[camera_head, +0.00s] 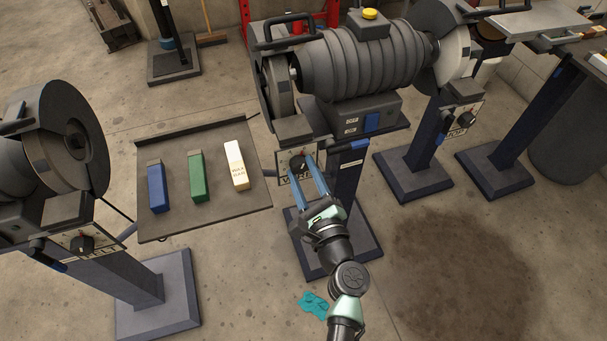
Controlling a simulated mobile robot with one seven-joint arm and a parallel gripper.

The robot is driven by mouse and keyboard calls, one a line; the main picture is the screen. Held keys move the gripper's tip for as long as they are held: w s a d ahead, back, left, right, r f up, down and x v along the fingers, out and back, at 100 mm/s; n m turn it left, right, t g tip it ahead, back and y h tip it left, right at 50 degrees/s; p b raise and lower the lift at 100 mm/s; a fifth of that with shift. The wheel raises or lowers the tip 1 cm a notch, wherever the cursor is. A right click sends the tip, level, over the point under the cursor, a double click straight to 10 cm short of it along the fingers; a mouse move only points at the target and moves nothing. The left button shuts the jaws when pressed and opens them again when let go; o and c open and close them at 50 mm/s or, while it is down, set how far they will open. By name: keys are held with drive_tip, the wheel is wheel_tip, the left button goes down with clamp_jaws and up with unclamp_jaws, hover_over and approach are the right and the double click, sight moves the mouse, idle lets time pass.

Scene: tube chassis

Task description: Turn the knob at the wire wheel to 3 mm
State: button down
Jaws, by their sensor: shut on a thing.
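The wire wheel (281,88) is at the left end of the central bench grinder (362,65). Below it, a pale dial plate (283,164) carries a small dark knob (297,161) and a partly covered label that seems to read WIRE. My gripper (306,170) reaches up from below, with its two blue fingers at the knob and shut on it. The fingers cover part of the knob and plate. The scale marks and the knob's setting are too small to read.
A tray (150,226) left of the plate holds blue, green and white bars. Another dial plate marked BELT (80,243) is at lower left, and one more (460,120) is at right. The pedestal (345,240) stands beside my arm. A teal rag (314,304) lies on the floor.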

drive_tip(key=n+b, duration=0.6)
drive_tip(key=n, duration=0.1)
drive_tip(key=shift+f, duration=0.25)
drive_tip(key=n+b, duration=0.3)
drive_tip(key=shift+r+n+b, duration=0.2)
drive_tip(key=shift+n+b, duration=0.95)
drive_tip(key=shift+n, duration=0.55)
drive_tip(key=shift+c, duration=1.9)
unclamp_jaws()
drive_tip(key=b+v, duration=0.1)
drive_tip(key=v, duration=1.2)
drive_tip(key=shift+r, duration=0.1)
